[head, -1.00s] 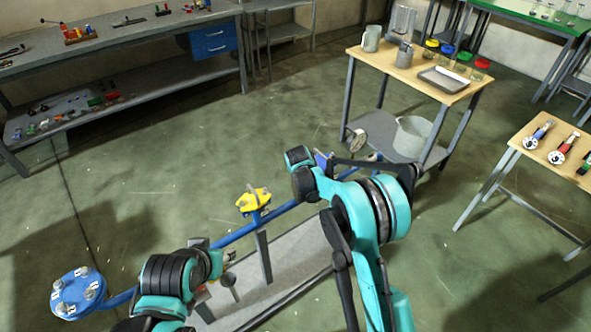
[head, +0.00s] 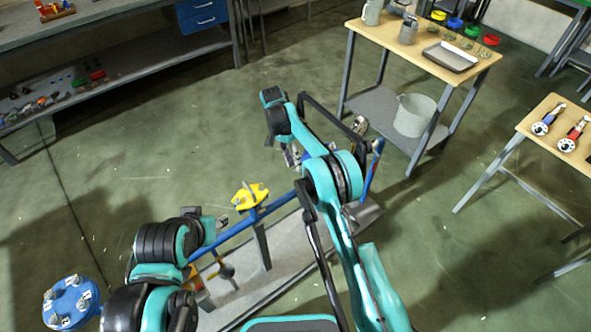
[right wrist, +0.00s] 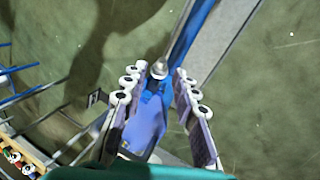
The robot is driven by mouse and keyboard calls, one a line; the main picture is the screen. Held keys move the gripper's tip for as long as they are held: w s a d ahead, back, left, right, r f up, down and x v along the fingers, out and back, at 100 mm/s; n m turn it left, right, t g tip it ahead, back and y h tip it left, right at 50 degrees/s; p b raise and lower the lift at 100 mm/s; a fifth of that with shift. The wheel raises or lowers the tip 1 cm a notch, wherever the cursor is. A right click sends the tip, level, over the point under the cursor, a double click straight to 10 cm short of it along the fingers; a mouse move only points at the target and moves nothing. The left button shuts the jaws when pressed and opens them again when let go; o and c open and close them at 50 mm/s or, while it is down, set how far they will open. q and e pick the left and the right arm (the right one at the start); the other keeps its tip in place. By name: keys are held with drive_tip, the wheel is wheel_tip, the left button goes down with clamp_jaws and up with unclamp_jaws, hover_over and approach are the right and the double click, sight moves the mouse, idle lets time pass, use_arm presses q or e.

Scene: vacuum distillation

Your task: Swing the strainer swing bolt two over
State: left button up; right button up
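A blue round flanged cover (head: 71,303) with several upright bolts and white tags stands at the lower left in the head view. A blue pipe (head: 232,234) runs from the lower left toward the middle, with a yellow fitting (head: 250,196) on it. My right gripper (right wrist: 158,90) is open in the right wrist view, its fingers on either side of a blue part (right wrist: 147,122) topped by a silver bolt-like piece (right wrist: 159,69). Contact is not visible. I cannot tell whether this is swing bolt two. My left arm is at the lower left; its fingers are not clearly visible.
A grey base plate (head: 237,290) lies under the pipe. A wooden-topped trolley (head: 395,40) with a tray and a grey pot (head: 413,115) stands at the upper right. A small table (head: 540,108) with tools is at the right. Green floor is open between them.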

drive_tip(key=shift+b+x, duration=0.45)
drive_tip(key=shift+x, duration=1.4)
drive_tip(key=shift+c, duration=0.4)
